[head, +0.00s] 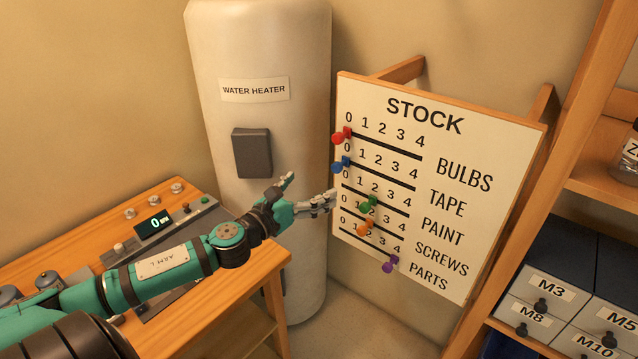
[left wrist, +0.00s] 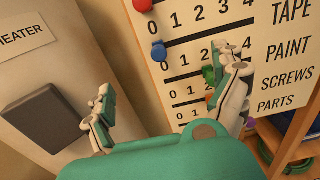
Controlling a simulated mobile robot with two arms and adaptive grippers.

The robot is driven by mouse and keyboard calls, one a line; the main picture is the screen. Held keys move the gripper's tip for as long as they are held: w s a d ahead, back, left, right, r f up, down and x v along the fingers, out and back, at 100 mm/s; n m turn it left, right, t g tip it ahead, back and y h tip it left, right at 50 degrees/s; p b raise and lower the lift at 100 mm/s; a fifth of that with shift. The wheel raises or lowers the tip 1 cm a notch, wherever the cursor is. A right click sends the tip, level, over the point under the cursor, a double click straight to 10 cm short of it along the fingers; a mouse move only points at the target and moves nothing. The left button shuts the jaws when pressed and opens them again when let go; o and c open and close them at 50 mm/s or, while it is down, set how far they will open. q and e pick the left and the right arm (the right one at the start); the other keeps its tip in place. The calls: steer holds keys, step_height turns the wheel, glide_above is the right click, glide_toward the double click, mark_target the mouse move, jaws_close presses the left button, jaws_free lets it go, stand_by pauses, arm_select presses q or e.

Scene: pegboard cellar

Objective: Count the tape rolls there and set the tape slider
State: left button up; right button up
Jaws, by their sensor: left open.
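The white STOCK board (head: 450,235) has rows for bulbs, tape, paint, screws and parts. The blue tape slider knob (head: 341,164) sits at 0 in the head view; it also shows in the left wrist view (left wrist: 158,51). My left gripper (head: 311,191) is open and empty, just left of the board and a little below the blue knob. In the left wrist view its two fingers (left wrist: 168,85) are spread apart, with the blue knob beyond the gap between them. I cannot make out any tape rolls. My right gripper is not in view.
Other knobs are red (head: 341,137) at 0, green (head: 368,203), orange (head: 364,229) and purple (head: 390,265). The water heater (head: 300,60) stands behind my left gripper. A wooden bench (head: 150,190) is at left; labelled drawers (head: 545,285) and a shelf (head: 605,185) are at right.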

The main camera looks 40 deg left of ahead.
mark_target(335, 170)
arm_select(q)
steer(key=w, duration=0.4)
steer(key=w+p, duration=0.1)
steer(key=w, duration=0.3)
steer(key=shift+w+d, duration=0.2)
steer(key=shift+w, duration=0.2)
steer(key=shift+w+d+f, duration=0.1)
steer(key=shift+w+f, duration=0.05)
steer(key=shift+w, duration=0.7)
steer(key=shift+c, duration=0.4)
steer(key=c, duration=1.7)
steer(key=shift+s+d+p, duration=0.15)
steer(key=shift+d+p, duration=0.5)
steer(key=shift+d, duration=0.7)
steer(key=shift+s+d+p, duration=0.1)
steer(key=shift+d+p, duration=0.5)
steer(key=shift+d, duration=0.75)
steer(key=shift+s+d+p, duration=0.15)
steer(key=shift+d+p, duration=0.4)
steer(key=shift+d, duration=1.2)
steer(key=shift+s+d+p, duration=0.15)
steer(key=shift+d+p, duration=0.35)
steer(key=shift+d, duration=1.25)
steer(key=o, duration=1.8)
steer(key=shift+d, duration=0.1)
